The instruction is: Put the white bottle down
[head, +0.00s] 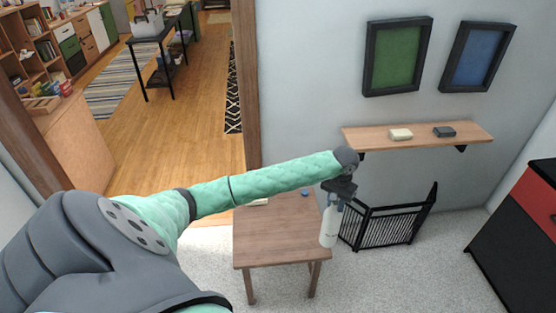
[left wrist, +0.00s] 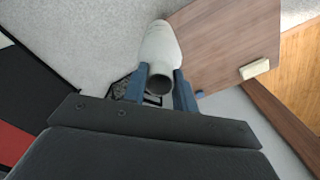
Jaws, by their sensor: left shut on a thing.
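The white bottle (head: 329,226) hangs below my left gripper (head: 338,196) in the head view. My left gripper is shut on it near its top. In the head view the bottle overlaps the right edge of a small wooden table (head: 270,246); I cannot tell whether it is over the top or beside it. In the left wrist view the bottle (left wrist: 160,52) is between the two blue fingers (left wrist: 160,88), its narrow end toward the camera. The table (left wrist: 225,40) is to its right there. My right gripper is not in view.
A small pale object (left wrist: 255,68) lies on the table, with a small blue item (head: 304,193) near its far edge. A black folding gate (head: 388,226) stands behind and right. A wall shelf (head: 415,138) holds two small blocks. Most of the tabletop is clear.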

